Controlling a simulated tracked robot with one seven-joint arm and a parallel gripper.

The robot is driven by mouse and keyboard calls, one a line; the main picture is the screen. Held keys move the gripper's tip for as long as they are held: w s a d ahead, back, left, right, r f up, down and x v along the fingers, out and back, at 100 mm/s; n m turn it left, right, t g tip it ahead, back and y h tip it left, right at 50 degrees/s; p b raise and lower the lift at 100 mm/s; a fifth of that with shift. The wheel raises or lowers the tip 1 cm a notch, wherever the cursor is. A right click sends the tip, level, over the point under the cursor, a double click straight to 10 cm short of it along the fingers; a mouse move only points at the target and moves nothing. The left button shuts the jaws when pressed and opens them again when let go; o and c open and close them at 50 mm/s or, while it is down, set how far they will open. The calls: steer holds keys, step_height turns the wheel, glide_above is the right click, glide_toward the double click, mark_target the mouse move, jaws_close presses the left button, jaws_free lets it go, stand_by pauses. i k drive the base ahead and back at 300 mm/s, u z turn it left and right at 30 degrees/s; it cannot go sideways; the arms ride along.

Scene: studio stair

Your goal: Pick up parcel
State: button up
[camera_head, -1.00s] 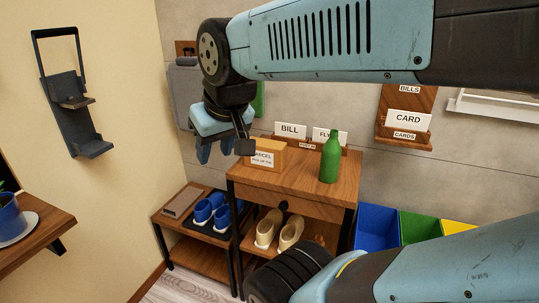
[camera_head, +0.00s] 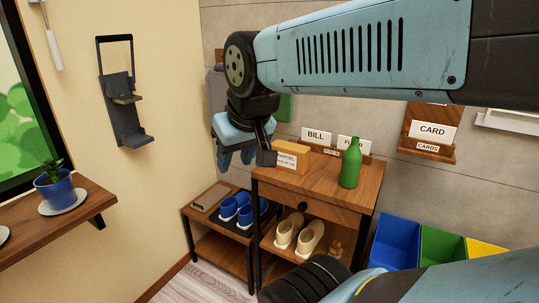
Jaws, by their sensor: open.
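The parcel (camera_head: 297,156) is a small orange-brown box with a white label on its front. It stands on the left part of the wooden cabinet top (camera_head: 321,183). A dark part of my gripper or wrist overlaps the parcel's left edge in the picture. I cannot tell whether it touches the parcel.
A green bottle (camera_head: 350,163) stands right of the parcel. BILL (camera_head: 318,136) and FLYER (camera_head: 351,145) cards stand behind. A low shelf with blue shoes (camera_head: 237,207) is at left. Blue, green and yellow bins (camera_head: 397,242) are at right. A plant (camera_head: 55,187) sits on the left shelf.

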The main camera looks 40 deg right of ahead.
mark_target(292, 157)
steer(key=i, duration=0.85)
steer(key=z, duration=0.05)
